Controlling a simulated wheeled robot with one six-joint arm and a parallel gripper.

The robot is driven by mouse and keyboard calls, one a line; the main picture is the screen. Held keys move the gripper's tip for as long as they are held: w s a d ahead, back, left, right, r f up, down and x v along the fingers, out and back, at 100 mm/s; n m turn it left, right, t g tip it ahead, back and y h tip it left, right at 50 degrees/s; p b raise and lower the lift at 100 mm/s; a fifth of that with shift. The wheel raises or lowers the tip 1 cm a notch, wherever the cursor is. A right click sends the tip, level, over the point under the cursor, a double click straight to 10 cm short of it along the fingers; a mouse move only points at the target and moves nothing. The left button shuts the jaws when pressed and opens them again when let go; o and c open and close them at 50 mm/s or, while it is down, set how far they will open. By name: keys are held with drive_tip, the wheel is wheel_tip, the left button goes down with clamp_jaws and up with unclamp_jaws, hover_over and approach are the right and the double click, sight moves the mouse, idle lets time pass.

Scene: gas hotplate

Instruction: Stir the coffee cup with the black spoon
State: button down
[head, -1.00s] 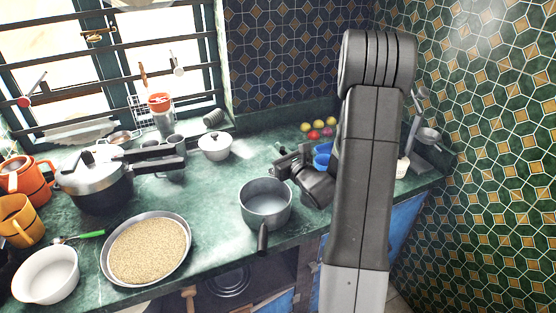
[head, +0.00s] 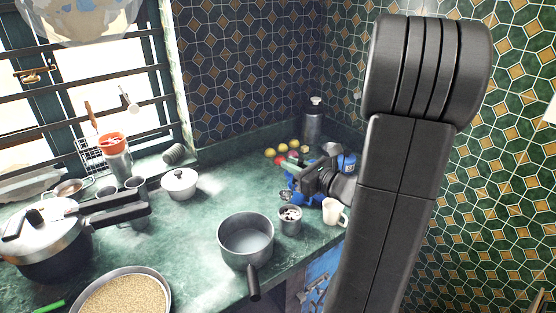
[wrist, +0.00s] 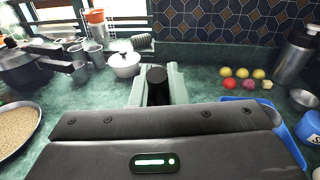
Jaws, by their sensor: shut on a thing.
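My gripper (head: 310,178) is over the right part of the counter in the head view. In the wrist view its pale fingers (wrist: 156,90) are closed around a dark rounded piece (wrist: 157,76), which looks like the black spoon's handle. The spoon's lower end is hidden. A white cup (head: 335,213) stands near the counter's front edge, below and right of my gripper in the head view. I cannot see whether it holds coffee. A grey metal cup (head: 290,219) with pale and dark contents stands left of it.
A grey saucepan (head: 245,240) stands left of the cups, its handle past the edge. Blue items (head: 346,163), a steel bottle (head: 313,121) and several small fruits (head: 283,156) crowd the back right. A white lidded pot (head: 179,184) is left; counter between is clear.

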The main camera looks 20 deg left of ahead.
drive_tip(key=shift+s+d, duration=0.15)
drive_tip(key=shift+d, duration=0.45)
drive_tip(key=a+f+h+p, duration=0.1)
drive_tip(key=w+a+f+g+h+p, duration=0.1)
drive_tip(key=f, duration=0.1)
drive_tip(key=w+f+p, duration=0.1)
drive_tip(key=f, duration=0.1)
drive_tip(key=shift+a+f+g+h, duration=0.2)
drive_tip(key=shift+a+g+h, duration=0.1)
drive_tip(key=shift+a+h, duration=0.1)
drive_tip(key=shift+f+b, duration=1.1)
drive_tip(key=shift+f, duration=0.3)
